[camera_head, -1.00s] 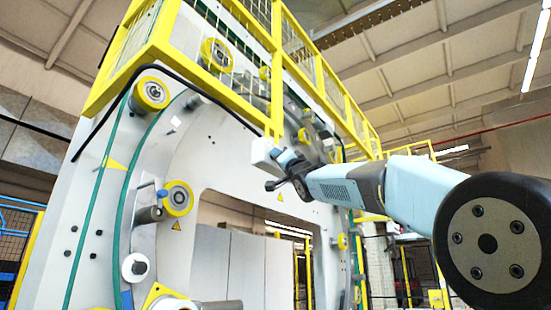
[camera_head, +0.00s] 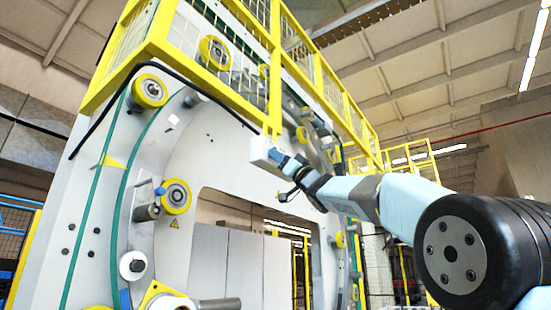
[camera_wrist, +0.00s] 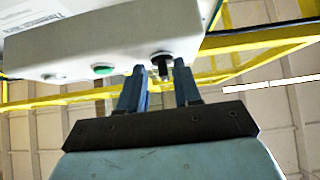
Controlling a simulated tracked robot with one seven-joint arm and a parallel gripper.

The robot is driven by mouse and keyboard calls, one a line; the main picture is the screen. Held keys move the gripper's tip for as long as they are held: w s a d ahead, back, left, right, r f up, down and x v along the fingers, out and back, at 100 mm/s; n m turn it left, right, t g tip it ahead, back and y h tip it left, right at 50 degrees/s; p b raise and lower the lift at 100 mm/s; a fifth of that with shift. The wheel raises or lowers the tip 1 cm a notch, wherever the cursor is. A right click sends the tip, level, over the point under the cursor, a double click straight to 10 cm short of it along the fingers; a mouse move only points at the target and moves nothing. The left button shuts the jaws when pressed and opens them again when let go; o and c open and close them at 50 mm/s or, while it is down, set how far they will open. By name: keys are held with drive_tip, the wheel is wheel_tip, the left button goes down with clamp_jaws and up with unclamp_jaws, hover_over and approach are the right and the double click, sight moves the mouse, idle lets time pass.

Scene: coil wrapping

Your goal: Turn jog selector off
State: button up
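The white control box (camera_head: 262,149) hangs under the yellow frame in the head view; its underside (camera_wrist: 100,45) fills the top of the wrist view. A black selector knob (camera_wrist: 161,65) protrudes from the box near its right end, left of a small gap to the right finger. A green button (camera_wrist: 103,70) sits to its left. My gripper (camera_wrist: 160,72) is open, one blue finger on each side of the knob in the picture. I cannot tell whether either finger touches it. In the head view my gripper (camera_head: 278,157) is close to the box, its fingers small.
Yellow guard rails (camera_head: 273,90) run above and behind the box, with a black cable along them. The large white ring machine (camera_head: 100,210) with yellow rollers stands to the left. The space below the box is open.

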drive_tip(key=shift+s+f, duration=0.1)
drive_tip(key=v, duration=1.3)
drive_tip(key=shift+s+d+f, duration=0.1)
drive_tip(key=shift+s+f, duration=0.05)
drive_tip(key=shift+f, duration=0.1)
